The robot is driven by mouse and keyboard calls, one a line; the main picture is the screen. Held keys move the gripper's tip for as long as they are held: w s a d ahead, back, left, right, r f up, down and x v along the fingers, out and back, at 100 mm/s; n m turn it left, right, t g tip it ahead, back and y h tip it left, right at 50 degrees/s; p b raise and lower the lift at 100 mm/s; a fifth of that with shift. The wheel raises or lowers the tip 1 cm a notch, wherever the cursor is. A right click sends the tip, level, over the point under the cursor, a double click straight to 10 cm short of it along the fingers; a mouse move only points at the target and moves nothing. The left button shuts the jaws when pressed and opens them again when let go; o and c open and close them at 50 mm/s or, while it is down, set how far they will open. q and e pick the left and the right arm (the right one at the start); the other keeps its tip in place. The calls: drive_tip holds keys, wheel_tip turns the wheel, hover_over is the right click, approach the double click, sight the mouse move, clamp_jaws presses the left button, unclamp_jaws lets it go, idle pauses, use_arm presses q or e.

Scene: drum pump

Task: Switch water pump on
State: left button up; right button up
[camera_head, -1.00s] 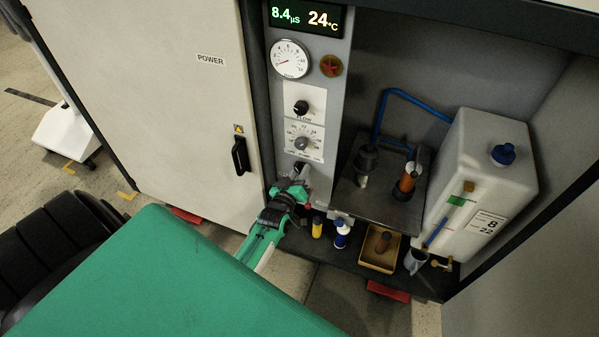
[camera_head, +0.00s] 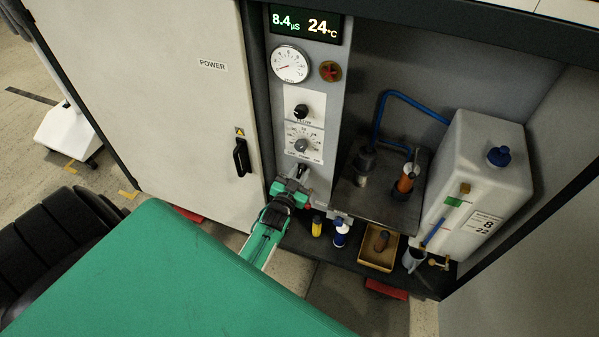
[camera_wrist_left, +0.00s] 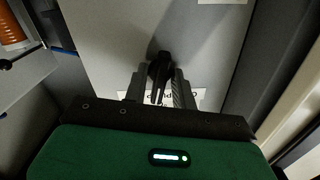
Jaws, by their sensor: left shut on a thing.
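A grey control panel (camera_head: 327,105) stands upright in the cabinet. Low on it is a small black switch knob (camera_head: 303,169), partly covered by my gripper; it also shows in the left wrist view (camera_wrist_left: 159,66). My left gripper (camera_head: 299,177) reaches up to the panel's lower end. In the wrist view its fingers (camera_wrist_left: 159,88) are shut on the knob, one on either side. A white label (camera_wrist_left: 196,96) behind the fingers is partly hidden. My right gripper is in neither view.
Above are a black flow knob (camera_head: 301,111), a grey dial (camera_head: 302,145), a gauge (camera_head: 290,64) and a lit display (camera_head: 306,24). A white canister (camera_head: 478,185) and small bottles stand to the right. The door handle (camera_head: 241,157) is left.

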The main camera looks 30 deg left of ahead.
use_arm(q)
drive_tip(key=shift+m, duration=1.6)
drive_tip(key=o, duration=0.7)
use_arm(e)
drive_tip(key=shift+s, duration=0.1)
use_arm(q)
drive_tip(key=shift+s+d+f, duration=0.1)
drive_tip(key=shift+s+d, duration=0.05)
drive_tip(key=shift+s, duration=0.4)
drive_tip(key=shift+b+v, duration=0.4)
drive_tip(key=shift+v, duration=6)
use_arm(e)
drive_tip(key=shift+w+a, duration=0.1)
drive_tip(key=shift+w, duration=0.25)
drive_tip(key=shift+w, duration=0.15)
